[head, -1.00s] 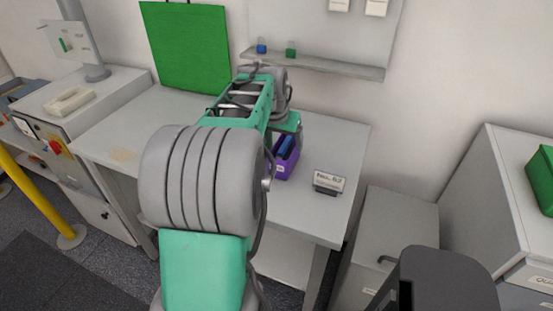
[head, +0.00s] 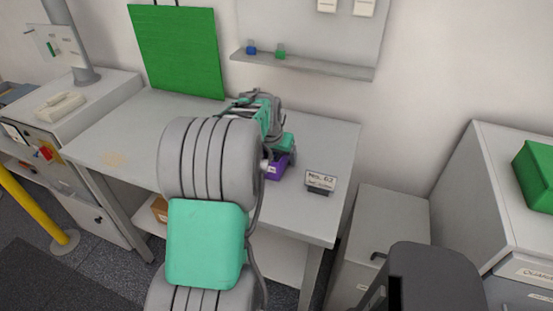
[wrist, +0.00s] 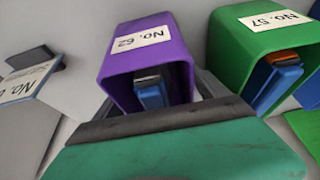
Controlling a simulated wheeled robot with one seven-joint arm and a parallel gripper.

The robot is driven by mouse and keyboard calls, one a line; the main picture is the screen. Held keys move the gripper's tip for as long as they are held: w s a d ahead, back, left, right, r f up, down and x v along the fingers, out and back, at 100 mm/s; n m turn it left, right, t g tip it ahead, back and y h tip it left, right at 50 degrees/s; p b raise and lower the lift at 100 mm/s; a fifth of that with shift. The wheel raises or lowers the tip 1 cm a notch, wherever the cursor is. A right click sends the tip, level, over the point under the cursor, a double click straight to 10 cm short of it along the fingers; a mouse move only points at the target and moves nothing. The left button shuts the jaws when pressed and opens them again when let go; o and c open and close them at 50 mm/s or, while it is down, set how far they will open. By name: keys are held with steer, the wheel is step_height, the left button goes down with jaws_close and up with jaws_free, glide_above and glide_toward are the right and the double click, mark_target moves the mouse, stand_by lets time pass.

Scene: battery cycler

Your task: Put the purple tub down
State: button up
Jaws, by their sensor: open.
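The purple tub (head: 277,168) is at the right part of the grey bench in the head view, its upper part hidden by my gripper (head: 284,148). In the wrist view the purple tub (wrist: 178,58) shows close up, with a white "No. 62" label and a blue item with a dark top inside. My gripper is open and right at the tub, its dark and green parts along the bottom of the wrist view. I cannot tell whether a finger touches the tub. The tub appears to stand on the bench top, but its underside is hidden.
A small "No. 62" sign (head: 320,181) stands right of the tub. A green tub labelled "No. 57" (wrist: 245,40) is close beside it in the wrist view. A green panel (head: 178,55) and a shelf (head: 305,66) are behind. The bench's left part is clear.

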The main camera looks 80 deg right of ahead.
steer(key=shift+c, duration=0.4)
steer(key=c, duration=1.7)
jaws_close()
steer(key=shift+d+r, duration=0.1)
steer(key=shift+r, duration=0.15)
